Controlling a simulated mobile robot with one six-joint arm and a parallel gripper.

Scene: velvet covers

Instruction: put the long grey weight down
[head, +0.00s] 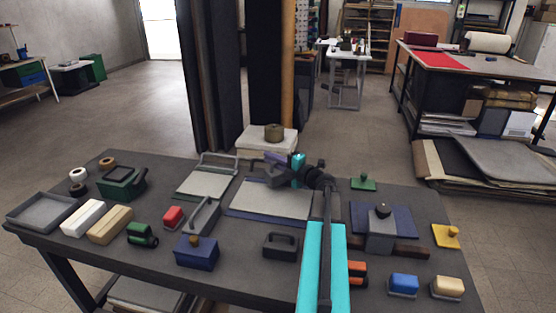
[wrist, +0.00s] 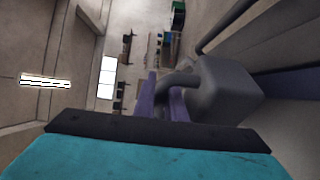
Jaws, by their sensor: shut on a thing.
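My gripper (wrist: 164,100) has its purple fingers closed on the handle of a grey weight (wrist: 228,90) in the wrist view. The weight is a smooth block with a bent handle, and its far end is cut off by dark shapes. In the head view my gripper (head: 273,160) is above the back of the dark table (head: 345,283), beyond a pale grey panel (head: 268,200). The held weight is hard to tell from the dark gripper parts there. Another grey block with a handle (head: 204,214) rests on the table, left of centre.
A blue pad (head: 398,214) bears a grey block with a dark knob (head: 381,228). A dark handled block (head: 281,246) and blue box (head: 197,252) are nearer. The pale panel looks bare.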

